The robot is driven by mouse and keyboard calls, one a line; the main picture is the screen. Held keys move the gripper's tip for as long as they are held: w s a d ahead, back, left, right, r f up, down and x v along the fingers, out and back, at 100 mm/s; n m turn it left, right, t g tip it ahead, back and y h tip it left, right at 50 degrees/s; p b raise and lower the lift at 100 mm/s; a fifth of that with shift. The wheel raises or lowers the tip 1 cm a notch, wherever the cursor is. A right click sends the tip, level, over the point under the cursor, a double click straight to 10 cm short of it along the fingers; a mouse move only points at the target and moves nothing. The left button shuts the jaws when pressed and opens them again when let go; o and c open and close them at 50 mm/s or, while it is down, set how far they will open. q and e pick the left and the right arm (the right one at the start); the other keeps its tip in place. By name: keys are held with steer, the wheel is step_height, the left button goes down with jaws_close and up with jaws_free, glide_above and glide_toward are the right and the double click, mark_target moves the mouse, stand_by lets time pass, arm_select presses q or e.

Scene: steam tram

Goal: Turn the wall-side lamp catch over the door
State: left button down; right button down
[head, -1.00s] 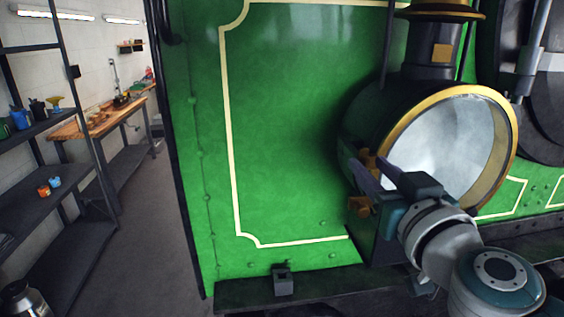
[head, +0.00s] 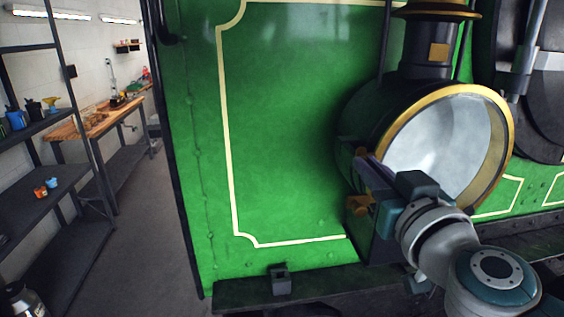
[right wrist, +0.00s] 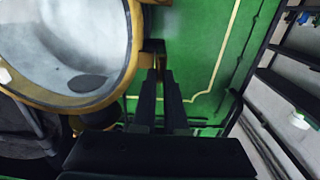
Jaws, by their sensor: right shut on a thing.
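The lamp (head: 440,140) is a large black drum with a brass rim and a pale glass door, on the green tram front. Its wall-side edge is at the left in the head view. My right gripper (head: 362,168) is at that edge, its fingers shut on the lamp catch. The catch is mostly hidden by the fingers; a small brass bit (head: 361,152) shows just above them. Another brass piece (head: 361,206) shows below the fingers. In the right wrist view the dark fingers (right wrist: 160,75) point up beside the lamp rim (right wrist: 128,75). My left gripper is not in view.
The green panel (head: 285,130) left of the lamp is clear. A small black bracket (head: 279,280) stands on the ledge below. A dark shelf rack (head: 60,195) and a wooden workbench (head: 100,118) stand along the wall at left, across open floor.

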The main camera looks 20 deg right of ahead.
steer(key=shift+m, duration=0.3)
steer(key=m, duration=0.5)
steer(key=m+b, duration=0.1)
steer(key=m, duration=0.5)
steer(key=d+f+m, duration=0.1)
steer(key=m, duration=0.5)
steer(key=shift+s, duration=0.1)
steer(key=shift+m, duration=0.3)
stand_by(0.4)
steer(key=c, duration=1)
jaws_free()
steer(key=shift+o, duration=0.2)
